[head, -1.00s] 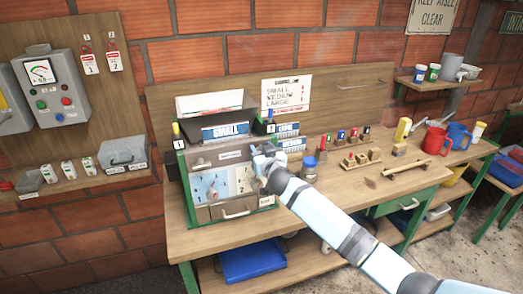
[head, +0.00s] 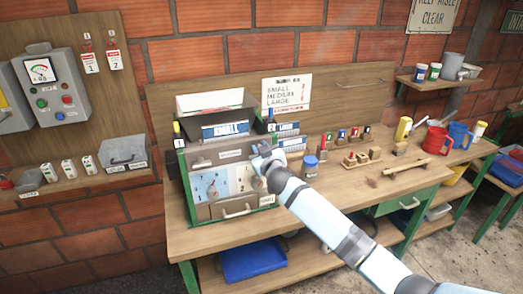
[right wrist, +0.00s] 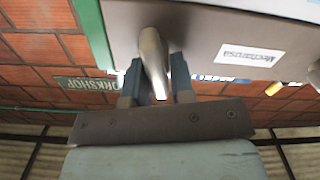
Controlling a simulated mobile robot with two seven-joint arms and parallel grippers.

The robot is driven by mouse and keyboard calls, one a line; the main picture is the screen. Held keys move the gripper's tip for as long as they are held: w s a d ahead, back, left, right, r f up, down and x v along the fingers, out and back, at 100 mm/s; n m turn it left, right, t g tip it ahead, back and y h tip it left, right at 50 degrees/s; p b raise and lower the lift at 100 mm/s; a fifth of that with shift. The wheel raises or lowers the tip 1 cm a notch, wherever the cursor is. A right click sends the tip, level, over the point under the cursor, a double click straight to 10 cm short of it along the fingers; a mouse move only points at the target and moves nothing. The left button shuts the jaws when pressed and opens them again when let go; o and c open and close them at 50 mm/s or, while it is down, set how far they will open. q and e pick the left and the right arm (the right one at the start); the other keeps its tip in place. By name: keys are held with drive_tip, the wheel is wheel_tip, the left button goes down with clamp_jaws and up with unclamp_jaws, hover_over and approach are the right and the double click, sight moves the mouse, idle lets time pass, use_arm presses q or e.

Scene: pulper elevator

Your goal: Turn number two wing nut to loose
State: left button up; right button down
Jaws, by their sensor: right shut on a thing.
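The green-framed machine (head: 200,155) stands on the left end of the wooden bench, with dial panels (head: 210,186) on its front. A number 1 plate is at its upper left and a number 2 plate (head: 271,128) at its upper right. My right gripper (head: 262,160) is at the front right, below the number 2 plate. In the right wrist view, its fingers are shut on a rounded grey metal piece (right wrist: 153,55), which looks like the wing nut. In the head view the gripper hides this piece, so its turn position cannot be told. My left gripper is not in view.
A blue jar (head: 310,166) stands just right of my right gripper. Wooden holders (head: 361,158), a red mug (head: 438,141) and a blue mug (head: 459,134) are farther right on the bench. A grey control box (head: 50,85) is on the left wall board.

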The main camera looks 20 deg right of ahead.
drive_tip(key=n, duration=0.3)
drive_tip(key=shift+a+n, duration=0.2)
drive_tip(key=shift+n, duration=0.2)
drive_tip(key=n, duration=0.3)
drive_tip(key=shift+a+f, duration=0.15)
drive_tip(key=shift+f, duration=0.05)
drive_tip(key=shift+a+f+n+p, duration=0.1)
drive_tip(key=shift+f+n+p, duration=0.1)
drive_tip(key=shift+n, duration=1.1)
drive_tip(key=shift+a+f+n+p, duration=0.1)
drive_tip(key=shift+n+p, duration=0.1)
drive_tip(key=shift+n, duration=1.1)
drive_tip(key=shift+f+n+p, duration=0.15)
drive_tip(key=shift+n+p, duration=0.05)
drive_tip(key=shift+n, duration=1.1)
drive_tip(key=c, duration=1)
unclamp_jaws()
drive_tip(key=shift+s+f, duration=0.1)
drive_tip(key=shift+s, duration=0.05)
